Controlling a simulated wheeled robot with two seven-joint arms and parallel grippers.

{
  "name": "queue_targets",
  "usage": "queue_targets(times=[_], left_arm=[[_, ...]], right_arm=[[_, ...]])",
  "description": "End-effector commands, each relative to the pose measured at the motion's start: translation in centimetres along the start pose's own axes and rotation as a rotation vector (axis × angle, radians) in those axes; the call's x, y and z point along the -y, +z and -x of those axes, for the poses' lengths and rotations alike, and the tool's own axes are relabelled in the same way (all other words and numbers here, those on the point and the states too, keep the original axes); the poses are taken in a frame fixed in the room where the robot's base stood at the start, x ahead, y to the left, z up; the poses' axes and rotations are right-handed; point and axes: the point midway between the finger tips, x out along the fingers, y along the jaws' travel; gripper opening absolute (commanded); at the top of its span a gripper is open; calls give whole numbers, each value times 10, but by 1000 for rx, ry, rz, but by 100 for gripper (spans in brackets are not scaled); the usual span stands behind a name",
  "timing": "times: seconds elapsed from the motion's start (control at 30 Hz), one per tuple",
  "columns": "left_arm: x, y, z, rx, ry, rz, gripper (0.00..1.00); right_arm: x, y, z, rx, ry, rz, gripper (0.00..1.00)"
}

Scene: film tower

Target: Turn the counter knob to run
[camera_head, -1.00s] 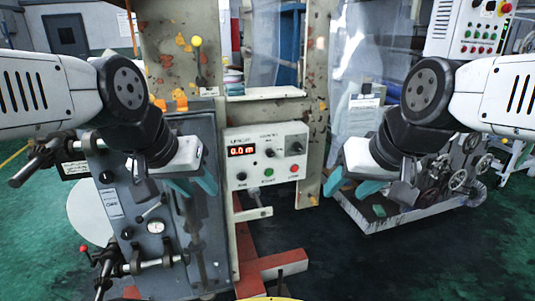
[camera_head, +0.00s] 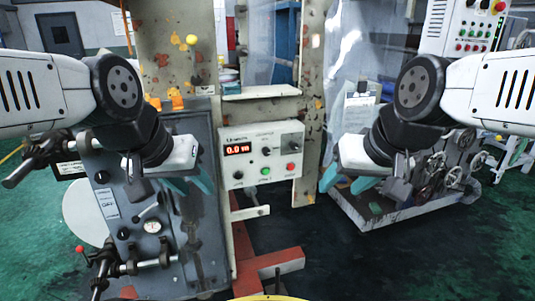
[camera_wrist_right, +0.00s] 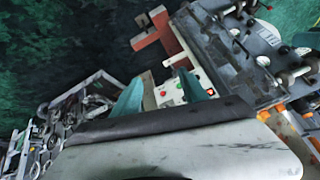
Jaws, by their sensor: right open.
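The counter box (camera_head: 278,136) is a pale panel on the machine's frame, in the middle of the head view. It has a red lit display (camera_head: 238,149), a black knob (camera_head: 238,175) at lower left, a small black knob (camera_head: 266,152) in the middle and another dark control (camera_head: 293,142) at right. The labels are too small to read. My left gripper (camera_head: 190,184) is open and empty, left of the box. My right gripper (camera_head: 348,180) is open and empty, right of the box. In the right wrist view its fingers (camera_wrist_right: 160,90) are apart, with the box (camera_wrist_right: 173,88) beyond them.
A green button (camera_head: 265,171) and a red button (camera_head: 291,167) sit low on the box. A grey cabinet (camera_head: 205,140) with a gauge and handles stands at left. A red base beam (camera_head: 272,262) lies below. A low trolley (camera_head: 365,213) with wheels stands at right.

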Motion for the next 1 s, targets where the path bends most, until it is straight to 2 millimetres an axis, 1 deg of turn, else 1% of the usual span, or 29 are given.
queue_targets(times=[0.07, 0.17, 0.2, 0.27, 0.3, 0.37, 0.4, 0.47, 0.5, 0.57, 0.6, 0.67, 0.7, 0.77, 0.8, 0.87, 0.9, 1.0], left_arm=[[0, 0, 0, 0, 0, 0, 36], [0, 0, 0, 0, 0, 0, 36], [0, 0, 0, 0, 0, 0, 36], [0, 0, 0, 0, 0, 0, 36], [0, 0, 0, 0, 0, 0, 36], [0, 0, 0, 0, 0, 0, 36], [0, 0, 0, 0, 0, 0, 36], [0, 0, 0, 0, 0, 0, 36], [0, 0, 0, 0, 0, 0, 36], [0, 0, 0, 0, 0, 0, 36], [0, 0, 0, 0, 0, 0, 36], [0, 0, 0, 0, 0, 0, 36], [0, 0, 0, 0, 0, 0, 36], [0, 0, 0, 0, 0, 0, 36], [0, 0, 0, 0, 0, 0, 36], [0, 0, 0, 0, 0, 0, 36], [0, 0, 0, 0, 0, 0, 36], [0, 0, 0, 0, 0, 0, 36]], right_arm=[[-1, -14, -8, -18, 0, 2, 51], [-2, -48, -29, -71, 2, 6, 51], [-4, -66, -41, -101, 3, 9, 51], [-5, -93, -60, -151, 6, 16, 51], [-5, -112, -74, -187, 7, 22, 51], [-5, -137, -95, -239, 8, 30, 51], [-5, -154, -109, -276, 10, 36, 51], [-5, -176, -130, -329, 11, 47, 51], [-4, -190, -145, -366, 11, 55, 51], [-2, -208, -168, -419, 10, 68, 51], [-1, -219, -183, -454, 10, 77, 51], [2, -234, -205, -509, 7, 93, 51], [4, -242, -221, -542, 4, 104, 51], [8, -252, -243, -597, -1, 121, 51], [11, -257, -258, -632, -7, 133, 51], [16, -262, -280, -685, -16, 152, 51], [20, -263, -294, -720, -24, 164, 51], [30, -262, -326, -805, -47, 195, 51]])
